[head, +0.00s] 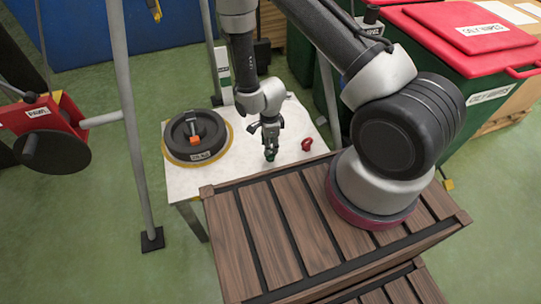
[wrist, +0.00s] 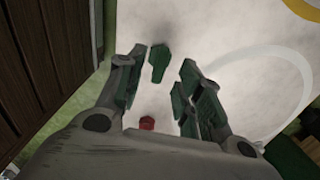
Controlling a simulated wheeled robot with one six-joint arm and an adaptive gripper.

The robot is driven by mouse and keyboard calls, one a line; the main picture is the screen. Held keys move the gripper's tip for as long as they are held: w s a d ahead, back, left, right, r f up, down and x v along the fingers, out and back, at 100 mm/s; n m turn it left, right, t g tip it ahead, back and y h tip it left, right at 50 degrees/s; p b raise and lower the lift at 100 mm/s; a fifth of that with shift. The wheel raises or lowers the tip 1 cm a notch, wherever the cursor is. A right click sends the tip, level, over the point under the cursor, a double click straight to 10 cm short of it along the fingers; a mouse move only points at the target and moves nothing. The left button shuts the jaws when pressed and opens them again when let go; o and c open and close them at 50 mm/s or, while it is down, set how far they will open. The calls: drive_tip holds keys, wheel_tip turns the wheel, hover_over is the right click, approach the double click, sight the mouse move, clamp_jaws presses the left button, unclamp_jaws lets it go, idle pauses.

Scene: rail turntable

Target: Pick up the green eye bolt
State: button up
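The green eye bolt (head: 270,155) is on the white-topped table, right at the tips of my gripper (head: 270,146) in the head view. In the wrist view the green eye bolt (wrist: 159,62) shows between the two spread fingers of my gripper (wrist: 162,68), with a gap on each side. The gripper is open and points down at it. How far the fingertips are above the tabletop is hard to tell.
A red eye bolt (head: 306,144) lies to the right on the white table (head: 184,184); it also shows in the wrist view (wrist: 147,123). A black turntable (head: 194,136) sits on the table's left. A brown slatted crate (head: 232,228) is in front, red-lidded green bins (head: 470,45) at right.

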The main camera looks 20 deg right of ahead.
wheel_tip(320, 180, down, 4)
drive_tip(key=shift+d+r, duration=0.1)
drive_tip(key=shift+d, duration=0.05)
clamp_jaws()
drive_tip(key=shift+r, duration=0.1)
